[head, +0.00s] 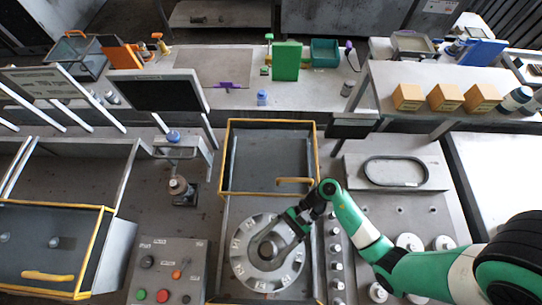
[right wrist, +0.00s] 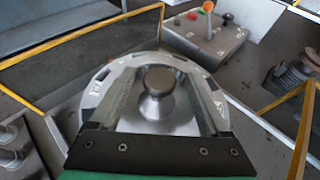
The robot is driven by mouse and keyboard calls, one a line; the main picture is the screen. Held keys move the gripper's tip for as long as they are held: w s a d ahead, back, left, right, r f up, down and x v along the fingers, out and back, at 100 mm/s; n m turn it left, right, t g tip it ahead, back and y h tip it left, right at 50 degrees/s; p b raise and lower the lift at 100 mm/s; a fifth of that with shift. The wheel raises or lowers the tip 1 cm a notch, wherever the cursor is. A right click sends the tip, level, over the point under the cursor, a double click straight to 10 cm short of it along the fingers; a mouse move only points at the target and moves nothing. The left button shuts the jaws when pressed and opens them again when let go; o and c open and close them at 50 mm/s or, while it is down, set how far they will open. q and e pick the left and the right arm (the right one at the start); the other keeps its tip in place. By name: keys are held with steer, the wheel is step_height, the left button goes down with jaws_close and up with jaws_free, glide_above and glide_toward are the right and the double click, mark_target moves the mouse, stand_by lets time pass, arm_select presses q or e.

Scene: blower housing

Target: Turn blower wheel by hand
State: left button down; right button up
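The blower wheel (head: 240,262) is a grey disc with slots around its rim, lying inside a yellow-edged housing in the head view. It also shows in the right wrist view (right wrist: 100,88). A round metal knob (right wrist: 160,82) stands up at its middle. My right gripper (head: 268,244) is over the wheel's middle and hides part of it. In the right wrist view its two fingers (right wrist: 161,88) stand apart on either side of the knob, with gaps visible on both sides. My left gripper is not in view.
A yellow-framed panel with a handle (head: 295,181) is behind the wheel. A button box (head: 165,270) stands to the left, and a row of knobs (head: 336,247) to the right. A yellow-framed case (head: 45,250) is at far left. Boxes (head: 445,97) sit on the back-right shelf.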

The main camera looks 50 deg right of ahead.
mark_target(286, 232)
stand_by(0.4)
steer(key=v, duration=0.6)
steer(key=shift+d+r, duration=0.1)
steer(key=shift+d, duration=0.15)
steer(key=p+v, duration=0.5)
steer(key=p, duration=0.3)
steer(key=shift+d, duration=0.1)
